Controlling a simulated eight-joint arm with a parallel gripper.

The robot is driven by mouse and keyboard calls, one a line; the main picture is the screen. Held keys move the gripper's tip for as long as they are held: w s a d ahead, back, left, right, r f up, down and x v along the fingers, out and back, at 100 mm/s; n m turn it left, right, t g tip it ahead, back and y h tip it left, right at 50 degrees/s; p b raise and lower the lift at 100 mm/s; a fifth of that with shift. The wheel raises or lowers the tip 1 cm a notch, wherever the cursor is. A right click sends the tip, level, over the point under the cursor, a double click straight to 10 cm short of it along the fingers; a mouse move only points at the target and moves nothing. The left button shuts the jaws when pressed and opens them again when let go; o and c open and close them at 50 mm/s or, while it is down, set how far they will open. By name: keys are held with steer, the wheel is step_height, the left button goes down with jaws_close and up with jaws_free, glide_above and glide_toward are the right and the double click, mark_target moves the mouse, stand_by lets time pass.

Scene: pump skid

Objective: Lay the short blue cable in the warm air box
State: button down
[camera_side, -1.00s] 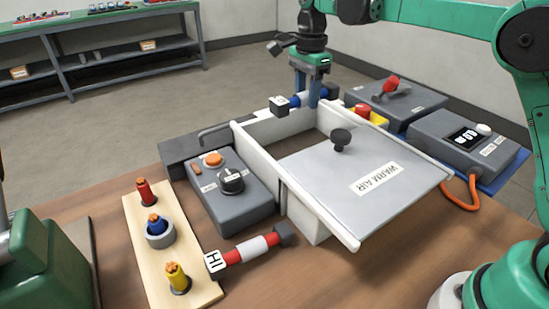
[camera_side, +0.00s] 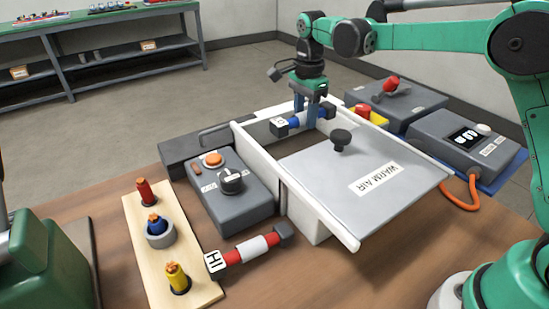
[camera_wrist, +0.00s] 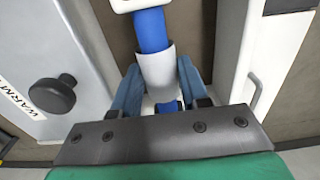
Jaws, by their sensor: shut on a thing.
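The short blue cable (camera_side: 298,122) has a white middle band and a labelled end block. My gripper (camera_side: 312,121) is shut on it and holds it level at the open part of the warm air box (camera_side: 262,144). In the wrist view the blue cable (camera_wrist: 153,32) runs away from my gripper (camera_wrist: 163,88), whose blue fingers grip its white band. The box's grey lid (camera_side: 330,178) with a black knob is slid aside and covers the near right part. I cannot tell whether the cable touches the box floor.
A red cable (camera_side: 252,248) lies on the table in front of the box. A grey control box (camera_side: 222,190) and a wooden board (camera_side: 165,235) with coloured terminals stand left.

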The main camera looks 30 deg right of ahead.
steer(key=shift+f, duration=0.1)
steer(key=shift+f, duration=3.75)
steer(key=shift+f, duration=0.15)
steer(key=shift+c, duration=1.8)
jaws_free()
steer(key=shift+r, duration=2.85)
